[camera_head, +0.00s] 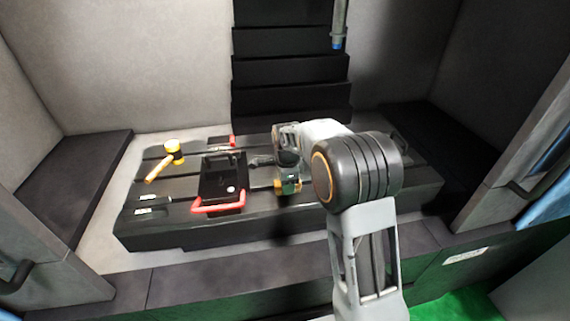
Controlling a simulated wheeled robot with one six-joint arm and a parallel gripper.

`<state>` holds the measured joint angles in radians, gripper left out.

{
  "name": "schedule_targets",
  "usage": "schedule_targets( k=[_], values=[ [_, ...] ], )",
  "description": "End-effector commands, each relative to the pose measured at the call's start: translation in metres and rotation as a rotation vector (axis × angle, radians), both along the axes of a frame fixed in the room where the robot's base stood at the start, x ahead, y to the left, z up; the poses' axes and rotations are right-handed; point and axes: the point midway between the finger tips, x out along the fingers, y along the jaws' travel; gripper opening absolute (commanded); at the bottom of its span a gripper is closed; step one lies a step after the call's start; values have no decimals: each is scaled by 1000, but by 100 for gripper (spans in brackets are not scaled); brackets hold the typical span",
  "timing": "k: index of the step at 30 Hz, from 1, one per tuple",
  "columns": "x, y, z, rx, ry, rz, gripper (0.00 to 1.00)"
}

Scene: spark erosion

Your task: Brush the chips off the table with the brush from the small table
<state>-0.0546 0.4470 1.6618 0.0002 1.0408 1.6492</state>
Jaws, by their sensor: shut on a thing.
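The slotted black machine table (330,213) fills the middle of the camera_head view. My arm reaches over it from the lower right, and my gripper (287,172) is low over the table, right of a black tray. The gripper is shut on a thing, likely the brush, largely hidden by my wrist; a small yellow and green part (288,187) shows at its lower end. A dark piece (262,161) shows just left of the gripper; I cannot tell what it is. I cannot make out chips clearly. The small table is not in view.
A black tray (209,181) with a red handle lies left of my gripper. Small black blocks (152,199) lie at the front left. A vertical tool (338,28) hangs above the back. Grey walls enclose the sides.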

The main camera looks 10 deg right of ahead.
Motion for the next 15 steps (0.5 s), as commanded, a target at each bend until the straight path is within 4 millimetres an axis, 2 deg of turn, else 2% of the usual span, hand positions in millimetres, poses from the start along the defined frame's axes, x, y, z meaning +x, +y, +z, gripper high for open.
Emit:
schedule_targets(
  k=[1,15],
  values=[
    [1,-1,21,1,-10,-1,16],
    [1,-3,61,0,-9,-4,16]
  ],
)
